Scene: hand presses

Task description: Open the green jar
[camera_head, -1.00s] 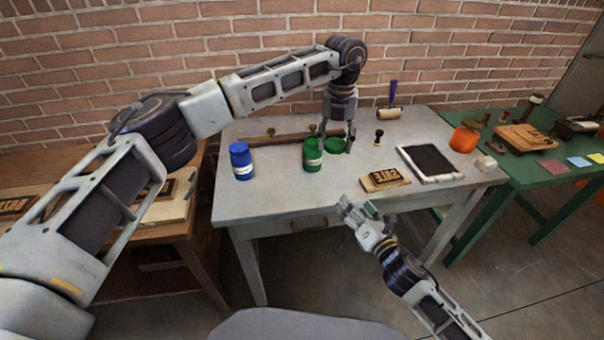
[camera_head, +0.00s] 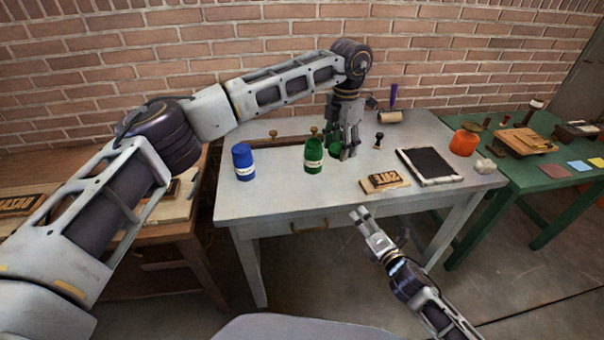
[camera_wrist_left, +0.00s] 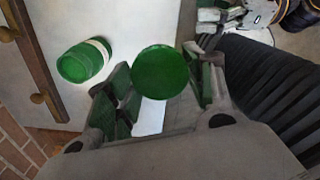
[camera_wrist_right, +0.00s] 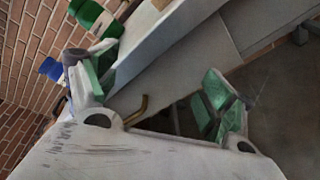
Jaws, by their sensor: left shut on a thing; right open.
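The green jar (camera_head: 313,155) stands upright on the grey table, with a white label. It also shows in the left wrist view (camera_wrist_left: 80,63), where its top end looks green; I cannot tell how its mouth looks. My left gripper (camera_head: 346,148) is just right of the jar, shut on a round green lid (camera_wrist_left: 162,72). In the head view its fingers hide most of the lid, and I cannot tell its height above the table. My right gripper (camera_head: 367,218) is open and empty, in front of the table's front edge.
A blue jar (camera_head: 243,162) stands to the left. A stamp block (camera_head: 384,181), a black ink slab (camera_head: 430,166), an orange object (camera_head: 464,142), a small black-handled tool (camera_head: 379,140) and a roller (camera_head: 390,115) occupy the right side. The front left of the table is clear.

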